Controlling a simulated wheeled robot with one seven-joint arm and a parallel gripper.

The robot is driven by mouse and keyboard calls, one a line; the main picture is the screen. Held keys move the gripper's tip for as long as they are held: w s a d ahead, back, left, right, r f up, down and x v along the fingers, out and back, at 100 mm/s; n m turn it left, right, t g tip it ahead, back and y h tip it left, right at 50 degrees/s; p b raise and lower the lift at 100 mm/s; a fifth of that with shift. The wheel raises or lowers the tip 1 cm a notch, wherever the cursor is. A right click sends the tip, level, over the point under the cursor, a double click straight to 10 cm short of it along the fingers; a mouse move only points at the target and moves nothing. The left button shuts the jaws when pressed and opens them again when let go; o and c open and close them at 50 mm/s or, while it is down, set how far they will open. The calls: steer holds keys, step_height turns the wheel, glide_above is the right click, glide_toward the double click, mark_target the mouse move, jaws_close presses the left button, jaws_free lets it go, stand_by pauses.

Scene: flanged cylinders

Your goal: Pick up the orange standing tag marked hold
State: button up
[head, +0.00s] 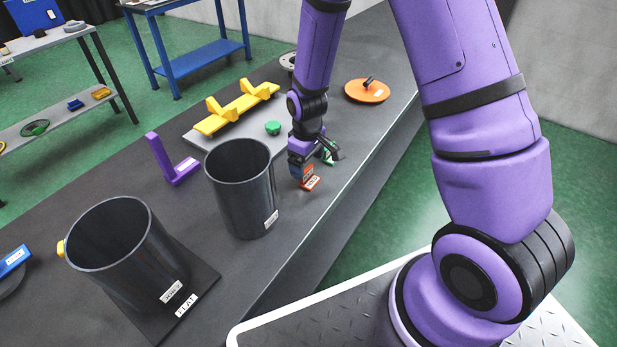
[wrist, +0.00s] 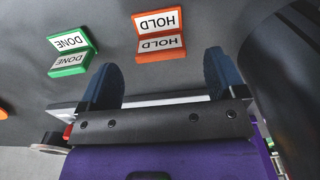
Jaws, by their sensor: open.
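The orange standing tag marked hold (wrist: 160,32) is upright on the dark bench, with white label faces. In the wrist view it is just beyond my fingertips, within the span between them. My gripper (wrist: 162,70) is open and empty, with one finger on each side. In the head view my gripper (head: 312,158) is low over the bench, close to the orange tag (head: 311,183), and partly covers it. A green tag marked done (wrist: 71,48) stands to the left in the wrist view. In the head view, the green tag (head: 329,157) is partly hidden by my gripper.
A dark open cylinder (head: 236,195) stands left of my gripper; another (head: 120,255) is nearer on a dark plate marked flat. A purple bracket (head: 170,162), a yellow V-block stand (head: 237,108) and an orange disc (head: 367,91) are also on the bench. The bench's front edge is close by.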

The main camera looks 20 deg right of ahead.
mark_target(307, 169)
steer(key=shift+f, duration=2.3)
steer(key=shift+c, duration=0.2)
steer(key=c, duration=1)
